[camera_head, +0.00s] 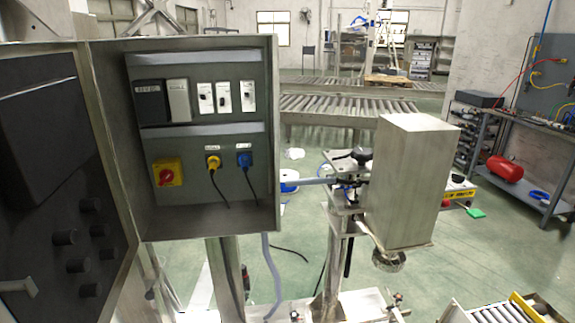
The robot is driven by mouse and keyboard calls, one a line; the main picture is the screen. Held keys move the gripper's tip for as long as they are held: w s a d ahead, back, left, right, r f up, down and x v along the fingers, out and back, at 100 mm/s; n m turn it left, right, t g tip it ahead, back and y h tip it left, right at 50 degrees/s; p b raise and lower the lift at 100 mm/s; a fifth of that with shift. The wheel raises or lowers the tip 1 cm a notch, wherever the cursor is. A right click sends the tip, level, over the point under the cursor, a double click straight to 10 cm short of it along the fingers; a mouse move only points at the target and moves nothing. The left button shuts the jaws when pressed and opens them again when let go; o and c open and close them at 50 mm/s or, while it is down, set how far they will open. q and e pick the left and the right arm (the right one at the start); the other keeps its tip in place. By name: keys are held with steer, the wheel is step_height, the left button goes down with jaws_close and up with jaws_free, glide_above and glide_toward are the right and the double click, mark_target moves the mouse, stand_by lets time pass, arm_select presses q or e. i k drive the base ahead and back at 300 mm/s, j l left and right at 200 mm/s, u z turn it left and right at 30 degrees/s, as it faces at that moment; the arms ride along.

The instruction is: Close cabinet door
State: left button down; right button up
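The grey metal cabinet (205,138) stands open at the left of the head view, its inside facing me. Inside are switches, a red knob on a yellow plate (168,172), and a yellow plug (213,162) and a blue plug (244,160) with black cables. The cabinet door (40,225) is swung wide open on the cabinet's left side and is cut off by the left picture edge. It carries a black box-like panel, several dark round knobs and a light handle (18,287) low on it. Neither of my grippers is in view.
A metal stand with a box-shaped steel housing (405,185) is right of the cabinet. A roller conveyor (345,105) crosses behind. A workbench (525,135) with a red tank (505,169) is at the right.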

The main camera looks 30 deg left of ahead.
mark_target(67, 224)
steer(key=k+j+u, duration=0.2)
steer(key=k+j, duration=0.25)
steer(key=u, duration=1.65)
steer(key=k+j, duration=0.05)
steer(key=j, duration=0.05)
